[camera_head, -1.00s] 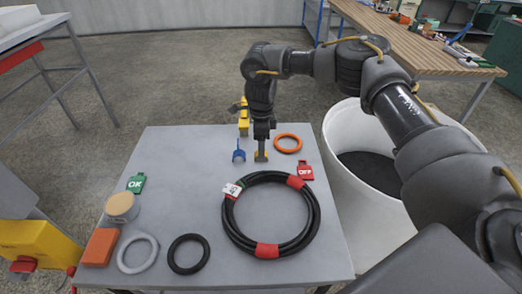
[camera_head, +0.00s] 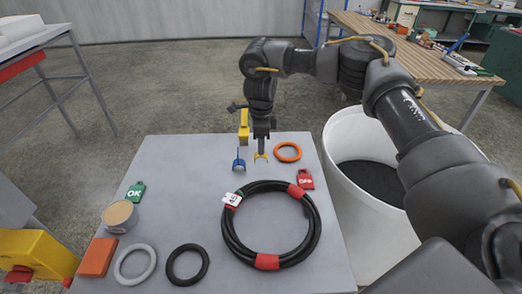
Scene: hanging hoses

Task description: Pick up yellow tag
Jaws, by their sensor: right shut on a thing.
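My right gripper (camera_head: 261,149) points straight down over the back of the grey table. It is shut on the yellow tag (camera_head: 261,157), a small yellow piece showing at its fingertips. The tag is partly hidden by the fingers, and any lettering on it is too small to make out. I cannot tell for sure how far the tag is above the table.
On the grey table (camera_head: 185,215), a blue clip (camera_head: 239,165) and an orange ring (camera_head: 288,144) flank the gripper. A red OFF tag (camera_head: 305,179), green OK tag (camera_head: 136,192) and black hose coil (camera_head: 230,235) lie nearer. A white bin (camera_head: 345,215) stands at right.

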